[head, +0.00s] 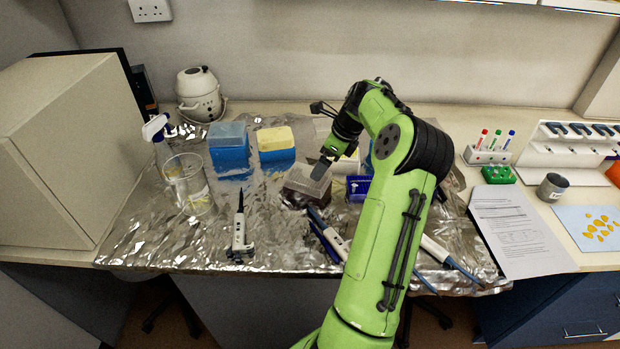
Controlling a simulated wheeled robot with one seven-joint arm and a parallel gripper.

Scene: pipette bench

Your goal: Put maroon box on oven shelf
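A dark brownish-maroon box (299,194) with a grey, patterned top sits on the foil-covered bench, near the middle. My gripper (321,168) reaches down at the box's upper right corner. One grey finger shows in front of the box top; the other finger is hidden, so I cannot tell whether it grips the box. A large beige cabinet (60,140), possibly the oven, stands at the far left. Its front faces away to the right, and no shelf is visible.
A beaker (190,190) and spray bottle (158,138) stand beside the cabinet. A blue box (229,150) and a yellow-topped box (276,148) are behind the maroon box. Pipettes (241,235) lie in front. A blue box (358,188) sits close to its right.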

